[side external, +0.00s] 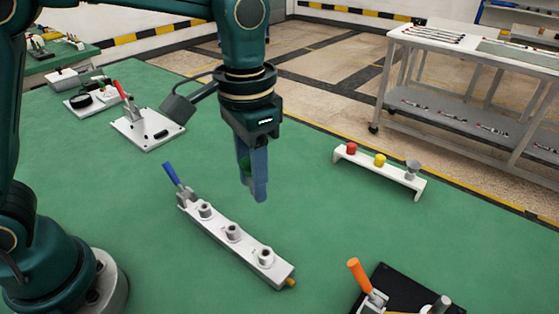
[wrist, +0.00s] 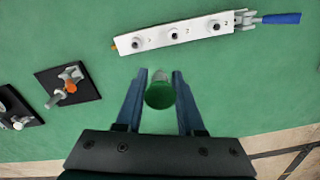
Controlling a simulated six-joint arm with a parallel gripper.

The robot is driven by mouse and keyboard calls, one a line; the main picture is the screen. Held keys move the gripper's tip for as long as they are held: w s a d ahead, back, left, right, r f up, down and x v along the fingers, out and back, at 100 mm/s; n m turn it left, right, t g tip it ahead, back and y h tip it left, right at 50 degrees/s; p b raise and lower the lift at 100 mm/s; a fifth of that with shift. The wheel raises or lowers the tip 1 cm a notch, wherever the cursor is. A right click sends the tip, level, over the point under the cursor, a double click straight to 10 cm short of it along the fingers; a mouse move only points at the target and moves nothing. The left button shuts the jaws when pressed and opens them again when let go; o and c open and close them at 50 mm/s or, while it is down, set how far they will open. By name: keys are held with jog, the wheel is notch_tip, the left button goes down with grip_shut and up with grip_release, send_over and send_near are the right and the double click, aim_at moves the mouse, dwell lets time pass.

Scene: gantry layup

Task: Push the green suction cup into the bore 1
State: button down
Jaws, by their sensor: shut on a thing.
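My gripper (side external: 253,185) is shut on the green suction cup (wrist: 159,95), which sits between the two blue fingers in the wrist view. In the side view only a sliver of the green cup (side external: 244,165) shows, the rest hidden by the fingers. The gripper points down and is held above the green table, behind a white bar (side external: 218,228). In the wrist view the bar (wrist: 188,34) lies beyond the fingertips, apart from the cup.
A blue-handled clamp (side external: 178,181) stands at the bar's far end. A white rack (side external: 378,170) holds a red, a yellow and a grey cup. An orange-handled clamp (side external: 363,280) on a black plate and a red-handled clamp (side external: 130,110) stand nearby. The table between is clear.

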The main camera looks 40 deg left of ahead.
jog(key=m, duration=0.2)
send_near(265, 248)
jog(key=shift+s+d+r, duration=0.2)
jog(key=shift+s+d, duration=0.05)
jog(key=shift+d, duration=0.1)
jog(key=shift+f, duration=2.9)
jog(key=shift+f, duration=1.6)
jog(key=shift+c, duration=2.2)
grip_release()
jog(key=shift+r, duration=0.1)
